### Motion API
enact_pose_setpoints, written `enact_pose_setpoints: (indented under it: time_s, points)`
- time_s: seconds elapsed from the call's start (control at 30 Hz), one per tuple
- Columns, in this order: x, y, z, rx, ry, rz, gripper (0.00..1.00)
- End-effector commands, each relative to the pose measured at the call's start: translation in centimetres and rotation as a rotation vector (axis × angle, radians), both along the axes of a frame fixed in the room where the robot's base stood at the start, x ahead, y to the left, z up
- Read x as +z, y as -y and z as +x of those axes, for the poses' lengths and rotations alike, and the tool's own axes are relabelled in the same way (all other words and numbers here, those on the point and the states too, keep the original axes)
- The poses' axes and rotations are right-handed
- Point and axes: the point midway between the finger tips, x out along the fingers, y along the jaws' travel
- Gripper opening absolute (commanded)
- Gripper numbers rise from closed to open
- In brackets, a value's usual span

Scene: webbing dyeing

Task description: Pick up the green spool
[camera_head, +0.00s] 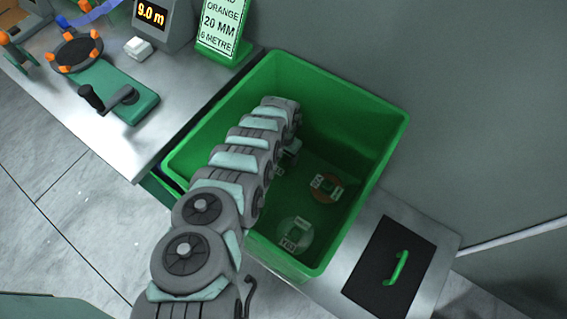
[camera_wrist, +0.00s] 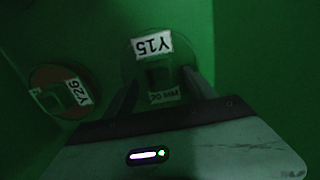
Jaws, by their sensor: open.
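In the wrist view, a dark spool (camera_wrist: 140,72) that looks green in the dim light has a white label reading Y15 and a second label below it. My gripper (camera_wrist: 163,76) is open, with its two fingertips on either side of this spool's centre in the picture. I cannot tell if they touch it. A brownish-orange spool (camera_wrist: 43,76) labelled Y26 lies to the left. In the head view, an orange-brown spool (camera_head: 337,196) and a pale grey-green spool (camera_head: 300,250) lie on the bin floor. My arm hides much of the bin's left side there.
The deep green bin (camera_head: 385,115) has tall walls around my gripper. A steel bench (camera_head: 60,83) with a green winder (camera_head: 118,88), a display and an ORANGE 20 MM sign (camera_head: 222,27) stands left. A black panel with a green handle (camera_head: 397,268) lies right.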

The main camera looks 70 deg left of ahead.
Motion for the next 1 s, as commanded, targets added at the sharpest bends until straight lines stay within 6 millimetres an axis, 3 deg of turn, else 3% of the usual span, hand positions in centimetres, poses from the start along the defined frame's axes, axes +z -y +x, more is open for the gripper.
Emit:
enact_pose_setpoints:
  time_s: [0.17, 0.9, 1.0]
  points:
    - [0.19, -0.04, 0.0, 0.0, -0.001, 0.001, 0.63]
    - [0.16, -0.02, -0.01, 0.0, 0.0, 0.0, 0.02]
    - [0.16, -0.02, -0.01, 0.0, 0.0, 0.0, 0.0]
